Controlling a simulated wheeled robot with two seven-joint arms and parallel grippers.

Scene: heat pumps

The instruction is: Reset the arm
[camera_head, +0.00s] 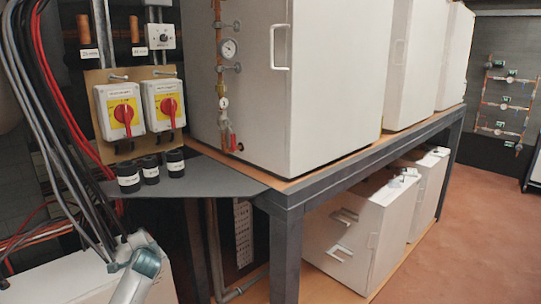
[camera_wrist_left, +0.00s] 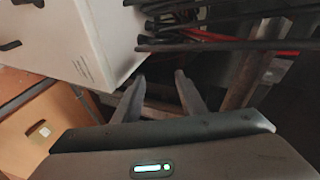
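A link of my left arm (camera_head: 138,272) comes in at the lower left of the head view, in front of a white box and beside hanging cables. Its gripper is outside the head view. In the left wrist view my left gripper (camera_wrist_left: 160,85) shows two grey fingers spread apart with nothing between them. Beyond the fingers are a white box (camera_wrist_left: 85,40) at the upper left and dark cables (camera_wrist_left: 230,32) at the upper right. I cannot tell how close the fingertips are to them. My right arm and gripper are in neither view.
Two red-and-yellow rotary switches (camera_head: 122,112) sit above a grey shelf (camera_head: 210,178) with several black cylinders. Large white cabinets (camera_head: 300,80) stand on a dark metal frame (camera_head: 287,250), smaller white units (camera_head: 355,225) below. Grey, black and red cables (camera_head: 50,120) hang left. Reddish floor (camera_head: 480,220) is clear right.

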